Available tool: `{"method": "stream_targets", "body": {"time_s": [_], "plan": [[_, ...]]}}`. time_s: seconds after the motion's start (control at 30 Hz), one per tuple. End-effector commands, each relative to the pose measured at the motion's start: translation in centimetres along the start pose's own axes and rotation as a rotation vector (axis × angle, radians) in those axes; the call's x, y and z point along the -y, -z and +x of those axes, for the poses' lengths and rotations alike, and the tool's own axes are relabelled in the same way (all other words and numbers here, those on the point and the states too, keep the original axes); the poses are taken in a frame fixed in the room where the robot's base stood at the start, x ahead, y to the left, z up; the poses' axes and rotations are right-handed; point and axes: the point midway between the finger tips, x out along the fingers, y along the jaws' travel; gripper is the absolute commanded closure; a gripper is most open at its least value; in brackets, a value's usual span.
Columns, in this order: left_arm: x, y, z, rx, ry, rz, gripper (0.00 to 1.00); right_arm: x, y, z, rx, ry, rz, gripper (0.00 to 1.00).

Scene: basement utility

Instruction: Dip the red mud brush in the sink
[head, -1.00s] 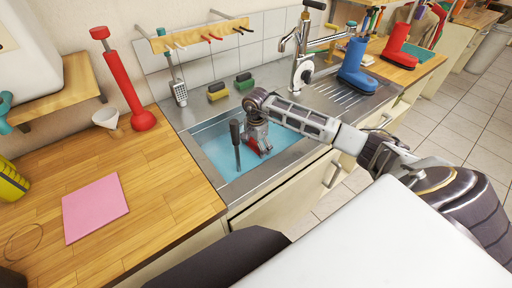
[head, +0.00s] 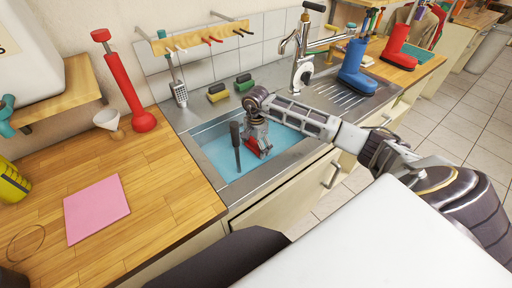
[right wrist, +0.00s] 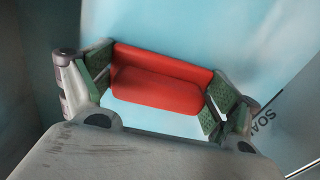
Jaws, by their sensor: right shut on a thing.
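The sink (head: 216,184) is a steel basin set in the counter, with light blue water in it. My right gripper (head: 257,147) reaches down into the basin and is shut on the red mud brush (head: 251,149). In the right wrist view, the red brush (right wrist: 158,88) lies crosswise between the green-padded fingers of the right gripper (right wrist: 160,95), with blue water behind it. The brush is low in the basin; how deep its underside sits in the water cannot be told. My left gripper is not in view.
A dark upright handle (head: 236,147) stands in the basin just left of the right gripper. The tap (head: 303,50) rises behind the sink. Two sponges (head: 218,92) lie on the back rim. A pink cloth (head: 96,209) lies on the wooden counter, which has free room.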

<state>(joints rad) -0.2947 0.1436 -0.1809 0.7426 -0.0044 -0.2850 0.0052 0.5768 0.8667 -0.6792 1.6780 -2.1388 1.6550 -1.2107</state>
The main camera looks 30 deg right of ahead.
Motion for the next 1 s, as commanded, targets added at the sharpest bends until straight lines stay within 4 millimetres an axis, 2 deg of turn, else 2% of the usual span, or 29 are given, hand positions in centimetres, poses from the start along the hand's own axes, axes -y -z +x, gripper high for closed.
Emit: {"method": "stream_targets", "body": {"time_s": [1.0], "plan": [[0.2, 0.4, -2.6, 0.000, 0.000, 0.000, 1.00, 0.1, 0.1, -5.2, 0.000, 0.003, 0.001, 0.30]]}}
